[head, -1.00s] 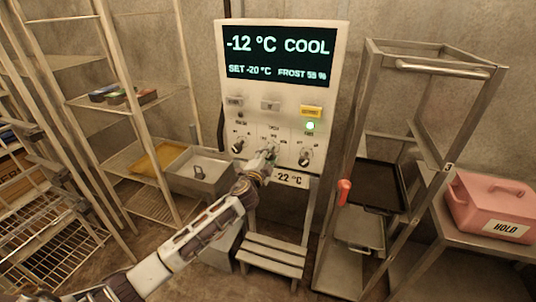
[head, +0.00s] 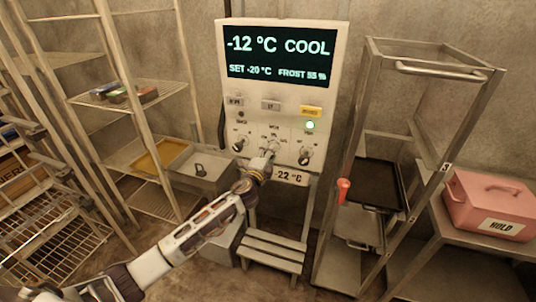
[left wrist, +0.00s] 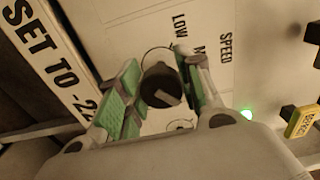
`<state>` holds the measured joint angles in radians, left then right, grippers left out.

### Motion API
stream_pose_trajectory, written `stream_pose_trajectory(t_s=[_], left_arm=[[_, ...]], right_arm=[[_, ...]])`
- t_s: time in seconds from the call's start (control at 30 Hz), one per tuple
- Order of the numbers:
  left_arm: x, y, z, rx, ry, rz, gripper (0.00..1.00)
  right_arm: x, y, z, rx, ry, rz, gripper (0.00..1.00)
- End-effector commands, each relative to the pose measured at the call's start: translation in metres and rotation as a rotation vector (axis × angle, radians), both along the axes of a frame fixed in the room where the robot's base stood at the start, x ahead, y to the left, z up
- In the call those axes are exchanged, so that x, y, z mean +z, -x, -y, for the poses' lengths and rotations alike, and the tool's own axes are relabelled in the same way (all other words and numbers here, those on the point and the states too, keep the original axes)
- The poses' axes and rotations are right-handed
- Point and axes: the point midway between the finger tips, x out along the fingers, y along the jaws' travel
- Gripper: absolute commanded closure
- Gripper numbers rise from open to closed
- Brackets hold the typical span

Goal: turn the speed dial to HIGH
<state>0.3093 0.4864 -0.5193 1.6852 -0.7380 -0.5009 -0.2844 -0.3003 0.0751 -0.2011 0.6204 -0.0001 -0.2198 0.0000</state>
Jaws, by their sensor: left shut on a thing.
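The speed dial (left wrist: 161,86) is a dark round knob under the SPEED label in the left wrist view, with LOW and part of another word printed beside it. Its pale pointer mark faces the lower right of that view; I cannot tell which setting it is on. My left gripper (left wrist: 158,93) has one green-padded finger on each side of the knob and is shut on it. In the head view, my left gripper (head: 268,158) is at the middle dial of the control panel (head: 229,112) and hides most of that dial. My right gripper is not in view.
A left dial (head: 239,144) and a right dial (head: 305,158) flank the middle one. Above are a yellow button (head: 311,111) and a lit green lamp (head: 310,125). A metal rack (head: 358,110) and a pink HOLD box (head: 490,200) stand to the right, wire shelves to the left.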

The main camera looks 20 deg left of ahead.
Motion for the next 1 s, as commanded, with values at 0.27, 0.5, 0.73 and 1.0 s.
stream_pose_trajectory(t_s=[0.27,0.5,0.73,1.0], left_arm=[[-0.001,0.0,0.001,-0.001,0.0,-0.001,0.45],[0.0,0.0,0.0,0.0,0.001,-0.001,0.42],[-0.001,0.002,0.0,0.0,0.001,-0.001,0.42],[-0.001,0.015,-0.001,0.0,0.0,-0.001,0.42]], right_arm=[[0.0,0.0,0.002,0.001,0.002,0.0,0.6],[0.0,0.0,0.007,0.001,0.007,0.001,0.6],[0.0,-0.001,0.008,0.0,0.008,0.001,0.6],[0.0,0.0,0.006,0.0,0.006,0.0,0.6]])
